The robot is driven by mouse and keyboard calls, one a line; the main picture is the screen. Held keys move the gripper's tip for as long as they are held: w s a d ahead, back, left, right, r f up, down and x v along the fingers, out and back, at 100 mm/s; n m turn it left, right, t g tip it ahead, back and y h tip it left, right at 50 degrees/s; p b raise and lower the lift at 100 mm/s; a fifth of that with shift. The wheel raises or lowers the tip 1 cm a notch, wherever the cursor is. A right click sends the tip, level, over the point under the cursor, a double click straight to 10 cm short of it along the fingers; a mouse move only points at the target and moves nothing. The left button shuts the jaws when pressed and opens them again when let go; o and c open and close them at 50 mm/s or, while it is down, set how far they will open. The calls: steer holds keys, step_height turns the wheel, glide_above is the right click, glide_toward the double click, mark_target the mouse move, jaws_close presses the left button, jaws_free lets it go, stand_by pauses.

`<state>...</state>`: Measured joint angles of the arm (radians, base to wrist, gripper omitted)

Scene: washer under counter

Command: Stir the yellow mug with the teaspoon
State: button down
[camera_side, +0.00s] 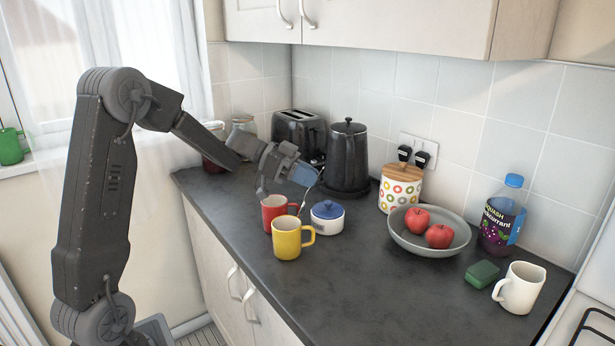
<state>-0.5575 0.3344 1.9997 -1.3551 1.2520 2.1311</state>
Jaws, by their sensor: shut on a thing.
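The yellow mug (286,243) stands upright on the dark counter near its front edge, its handle to the right. My gripper (304,176) is above and behind it, shut on the teaspoon (303,204). The thin teaspoon hangs steeply down from the gripper, between the red mug and the sugar bowl in the picture. Its lower end shows just above the yellow mug's far rim. I cannot tell whether it is over the mug or behind it. The inside bottom of the mug is hidden.
A red mug (273,210) stands close behind the yellow mug, and a white sugar bowl with a blue lid (327,211) stands to the right. A black kettle (347,155) and toaster (297,131) are behind. The fruit bowl (402,240) is further right. The front-middle counter (370,290) is clear.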

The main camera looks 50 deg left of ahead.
steer(key=shift+r, duration=2.5)
